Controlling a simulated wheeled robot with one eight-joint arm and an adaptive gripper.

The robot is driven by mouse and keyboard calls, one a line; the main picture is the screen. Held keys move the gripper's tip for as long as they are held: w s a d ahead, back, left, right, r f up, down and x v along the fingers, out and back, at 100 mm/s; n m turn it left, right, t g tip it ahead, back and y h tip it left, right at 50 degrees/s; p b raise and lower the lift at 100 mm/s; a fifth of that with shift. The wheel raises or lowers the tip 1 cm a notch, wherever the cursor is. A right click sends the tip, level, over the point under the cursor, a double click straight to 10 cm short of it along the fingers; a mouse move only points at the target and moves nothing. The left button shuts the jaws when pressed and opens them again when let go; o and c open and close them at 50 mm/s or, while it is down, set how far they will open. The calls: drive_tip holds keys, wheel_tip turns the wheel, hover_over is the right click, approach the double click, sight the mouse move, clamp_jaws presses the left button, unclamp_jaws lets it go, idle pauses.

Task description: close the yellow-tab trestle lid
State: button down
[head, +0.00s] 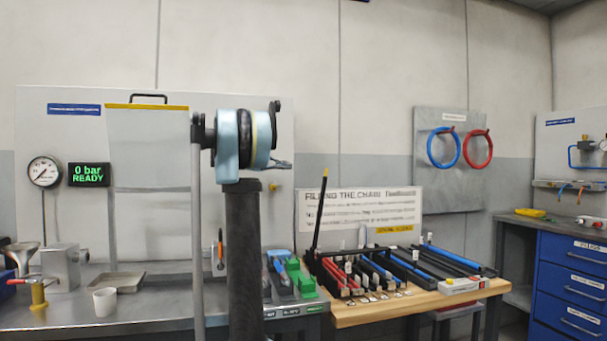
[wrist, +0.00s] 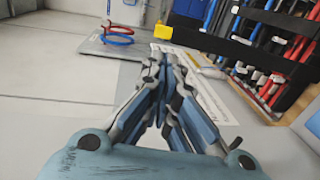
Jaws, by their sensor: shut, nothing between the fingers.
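The trestle lid is a thin black bar (head: 319,215) with a yellow tab (head: 325,172) at its top end. In the head view it stands raised and slightly tilted at the left side of the black trestle rack (head: 352,291). In the wrist view the black bar (wrist: 235,46) runs across the upper right, with the yellow tab (wrist: 162,32) at its left end. My gripper (wrist: 163,58) is shut and empty. Its fingertips appear just below the tab in the wrist picture; I cannot tell whether they touch it. In the head view my arm hides most of the gripper.
The rack holds several red, blue and black rods on a wooden bench (head: 425,302). A green and grey tray (head: 300,280) stands left of it. A sign board (head: 360,210) stands behind. Blue (head: 443,147) and red (head: 475,147) hoops hang on the wall panel.

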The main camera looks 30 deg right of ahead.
drive_tip(key=x, duration=1.3)
drive_tip(key=shift+d, duration=0.3)
drive_tip(key=shift+f, duration=0.1)
